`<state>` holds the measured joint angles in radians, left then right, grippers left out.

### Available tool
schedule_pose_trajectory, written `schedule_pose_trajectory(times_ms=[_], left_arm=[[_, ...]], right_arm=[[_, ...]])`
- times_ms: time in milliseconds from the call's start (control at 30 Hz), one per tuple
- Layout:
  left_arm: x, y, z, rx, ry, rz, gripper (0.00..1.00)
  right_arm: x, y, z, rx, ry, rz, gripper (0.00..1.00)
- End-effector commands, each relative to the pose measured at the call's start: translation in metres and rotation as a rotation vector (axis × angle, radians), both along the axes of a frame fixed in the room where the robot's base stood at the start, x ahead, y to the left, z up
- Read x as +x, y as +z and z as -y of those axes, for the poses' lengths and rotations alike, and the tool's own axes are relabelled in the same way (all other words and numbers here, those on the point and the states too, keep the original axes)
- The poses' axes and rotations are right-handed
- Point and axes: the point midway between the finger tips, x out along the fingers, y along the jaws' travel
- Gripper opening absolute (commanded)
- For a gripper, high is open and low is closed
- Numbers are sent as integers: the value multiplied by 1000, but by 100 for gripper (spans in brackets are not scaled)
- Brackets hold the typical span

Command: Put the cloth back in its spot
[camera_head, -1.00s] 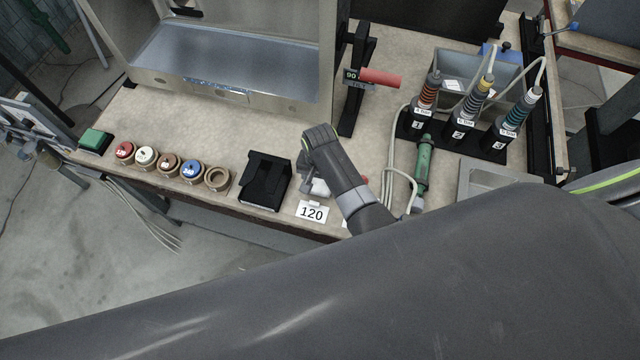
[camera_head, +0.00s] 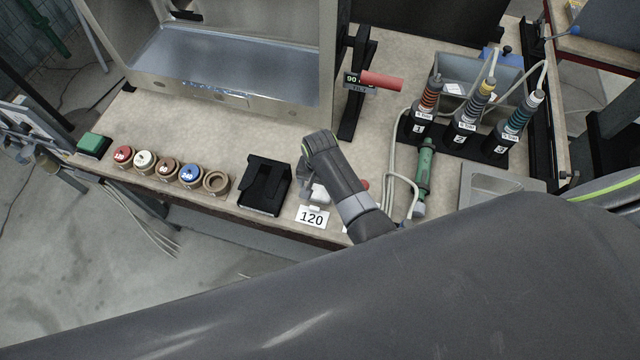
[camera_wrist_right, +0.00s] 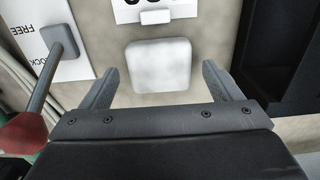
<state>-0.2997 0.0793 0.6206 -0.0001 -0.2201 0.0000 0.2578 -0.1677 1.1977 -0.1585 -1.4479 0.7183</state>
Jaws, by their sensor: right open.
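A white, rounded square pad (camera_wrist_right: 158,65), which may be the cloth, lies on the beige worktop in the right wrist view. My right gripper (camera_wrist_right: 158,70) is open, with one finger on each side of the pad and gaps to both. In the head view the right gripper (camera_head: 308,186) points down at the bench's front edge, and its wrist hides part of the pad. My left gripper is not in view.
A black holder (camera_head: 265,184) stands left of the gripper, with a row of round coloured pots beyond it. A green tool (camera_head: 425,170) and cables lie to the right.

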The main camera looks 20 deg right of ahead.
Motion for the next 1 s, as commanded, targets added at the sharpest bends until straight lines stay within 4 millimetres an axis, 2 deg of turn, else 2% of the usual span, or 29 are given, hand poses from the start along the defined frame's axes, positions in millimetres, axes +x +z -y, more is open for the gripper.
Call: schedule_pose_trajectory(times_ms=[33,533,600,800,1000], left_arm=[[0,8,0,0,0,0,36],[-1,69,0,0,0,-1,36],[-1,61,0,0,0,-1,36],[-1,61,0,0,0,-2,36],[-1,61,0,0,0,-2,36]], right_arm=[[0,8,0,-1,0,1,84],[0,64,0,-1,0,1,84],[1,71,-1,1,0,6,84],[1,98,-1,1,-1,3,84],[0,113,0,-1,0,1,84]])
